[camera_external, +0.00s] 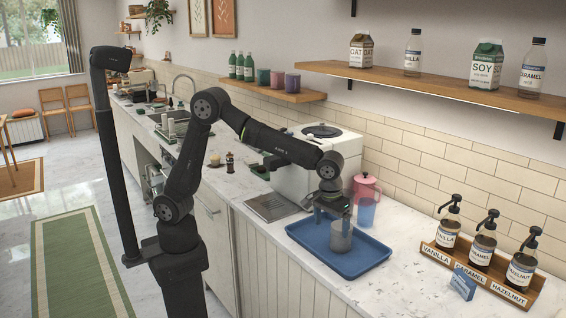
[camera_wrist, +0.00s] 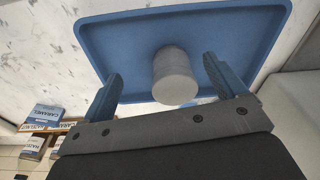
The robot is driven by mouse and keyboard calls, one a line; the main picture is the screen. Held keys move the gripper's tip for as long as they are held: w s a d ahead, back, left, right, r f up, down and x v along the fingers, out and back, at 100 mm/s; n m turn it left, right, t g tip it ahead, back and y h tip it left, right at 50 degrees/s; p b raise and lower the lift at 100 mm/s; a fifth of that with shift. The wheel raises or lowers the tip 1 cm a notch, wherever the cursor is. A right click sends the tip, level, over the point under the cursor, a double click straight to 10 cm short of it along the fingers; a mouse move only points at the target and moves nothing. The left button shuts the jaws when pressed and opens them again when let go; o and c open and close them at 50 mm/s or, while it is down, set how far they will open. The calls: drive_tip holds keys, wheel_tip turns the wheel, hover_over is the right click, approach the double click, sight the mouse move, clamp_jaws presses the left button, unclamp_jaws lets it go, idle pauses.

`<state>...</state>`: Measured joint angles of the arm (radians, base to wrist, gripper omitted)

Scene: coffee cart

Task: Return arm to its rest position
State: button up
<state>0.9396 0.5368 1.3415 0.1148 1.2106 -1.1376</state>
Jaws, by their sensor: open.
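My gripper (camera_external: 332,206) hangs at the end of the black arm, pointing down over the blue tray (camera_external: 301,230) on the counter. A grey cup (camera_external: 341,238) stands on the tray just below the fingers. In the wrist view my gripper (camera_wrist: 162,86) has its two blue fingers wide apart. The grey cup (camera_wrist: 175,80) shows between them, with a gap on each side. The blue tray (camera_wrist: 110,30) fills the upper part of that view. I cannot tell exactly how far the fingertips are above or around the cup's rim.
The white coffee machine (camera_external: 296,180) is behind the forearm. A wooden rack (camera_external: 505,289) with several syrup pump bottles is at the right. A shelf (camera_external: 440,92) with cartons hangs above.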

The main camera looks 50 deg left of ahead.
drive_tip(key=s+d+r, duration=0.1)
drive_tip(key=s+r, duration=0.2)
drive_tip(key=s, duration=0.2)
drive_tip(key=w+a+r+n, duration=0.1)
drive_tip(key=w+a+r, duration=0.4)
drive_tip(key=a, duration=0.4)
drive_tip(key=w+a+r+n, duration=0.1)
drive_tip(key=w+a+r, duration=0.45)
drive_tip(key=a, duration=0.35)
drive_tip(key=a+r+n, duration=0.1)
drive_tip(key=a+r, duration=0.2)
drive_tip(key=a, duration=0.6)
drive_tip(key=a+r+n, duration=0.1)
drive_tip(key=a+r, duration=0.3)
drive_tip(key=a, duration=0.5)
drive_tip(key=a+r+n, duration=0.2)
drive_tip(key=a+r, duration=0.1)
drive_tip(key=a, duration=0.6)
drive_tip(key=shift+w+r+y, duration=0.3)
drive_tip(key=shift+w+r, duration=0.1)
drive_tip(key=shift+w, duration=0.05)
drive_tip(key=shift+a, duration=0.1)
